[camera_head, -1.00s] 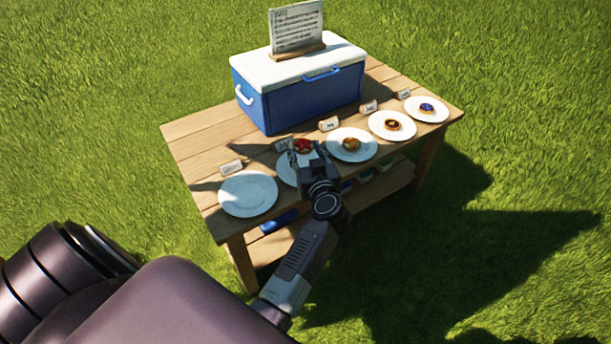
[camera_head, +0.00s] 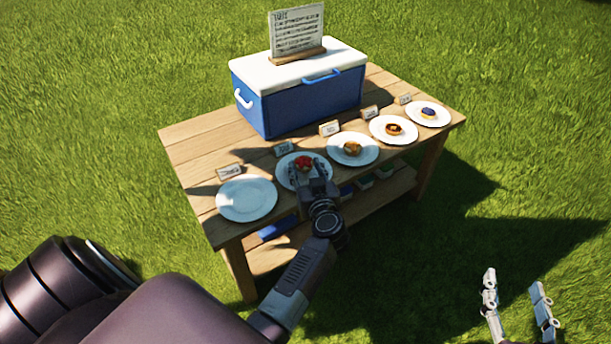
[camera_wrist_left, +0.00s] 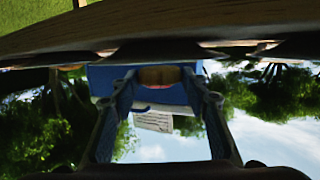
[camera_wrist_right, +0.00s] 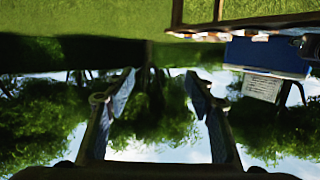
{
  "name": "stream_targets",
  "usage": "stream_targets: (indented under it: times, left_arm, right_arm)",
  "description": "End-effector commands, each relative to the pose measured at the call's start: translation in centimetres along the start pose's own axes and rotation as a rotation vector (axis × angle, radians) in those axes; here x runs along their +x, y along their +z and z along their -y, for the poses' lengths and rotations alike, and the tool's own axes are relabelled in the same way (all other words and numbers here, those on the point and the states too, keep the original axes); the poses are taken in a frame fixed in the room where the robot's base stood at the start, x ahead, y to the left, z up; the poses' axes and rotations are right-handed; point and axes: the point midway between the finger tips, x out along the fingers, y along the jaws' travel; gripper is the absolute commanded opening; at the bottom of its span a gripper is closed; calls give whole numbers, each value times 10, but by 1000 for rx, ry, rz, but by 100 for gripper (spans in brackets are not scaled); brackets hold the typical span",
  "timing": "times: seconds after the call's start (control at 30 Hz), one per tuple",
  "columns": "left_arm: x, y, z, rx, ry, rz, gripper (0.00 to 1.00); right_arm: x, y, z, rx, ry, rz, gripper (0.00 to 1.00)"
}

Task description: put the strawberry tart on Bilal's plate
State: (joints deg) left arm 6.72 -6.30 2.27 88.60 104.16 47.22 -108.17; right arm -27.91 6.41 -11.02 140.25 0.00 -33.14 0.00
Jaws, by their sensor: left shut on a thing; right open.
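The strawberry tart (camera_head: 303,162) is red-topped and is at the second plate (camera_head: 289,181) from the left. My left gripper (camera_head: 308,170) is shut on it from the near side. In the left wrist view, which is upside down, the tart's brown side (camera_wrist_left: 160,77) shows between the fingers. I cannot tell whether it touches the plate. The leftmost plate (camera_head: 247,199) is empty. Small name cards stand behind the plates, too small to read, so I cannot tell which is Bilal's. My right gripper (camera_head: 518,284) is open and empty, over grass, right of the table.
Three more plates hold a yellowish pastry (camera_head: 352,147), a dark-centred one (camera_head: 394,129) and a blue-topped one (camera_head: 428,111). A blue cooler (camera_head: 315,102) with a sign (camera_head: 297,29) on its lid stands behind on the wooden table (camera_head: 190,142). Containers sit on the lower shelf.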

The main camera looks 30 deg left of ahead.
Motion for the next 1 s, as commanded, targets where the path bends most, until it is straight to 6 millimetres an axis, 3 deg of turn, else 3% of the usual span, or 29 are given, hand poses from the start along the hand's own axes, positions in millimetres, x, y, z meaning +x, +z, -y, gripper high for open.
stream_targets:
  times: [0.2, 0.33, 0.83, 0.87, 0.9, 1.0]
  left_arm:
    - [4, 16, 0, 0, 0, -1, 18]
    - [4, 20, 0, 0, 0, -1, 18]
    - [5, 23, 0, 1, 0, -1, 18]
    - [5, 23, 0, 0, 0, -1, 45]
    - [5, 23, 0, 0, 0, -1, 49]
    - [5, 23, 0, 0, 0, -1, 49]
  right_arm:
    - [0, -48, 7, 4, -14, -223, 49]
    - [-3, -65, 8, 5, -18, -300, 49]
    - [-4, -68, 9, 5, -18, -307, 49]
    - [-3, -67, 9, 5, -18, -304, 49]
    - [-3, -67, 9, 5, -18, -305, 49]
    - [-4, -68, 9, 5, -18, -306, 49]
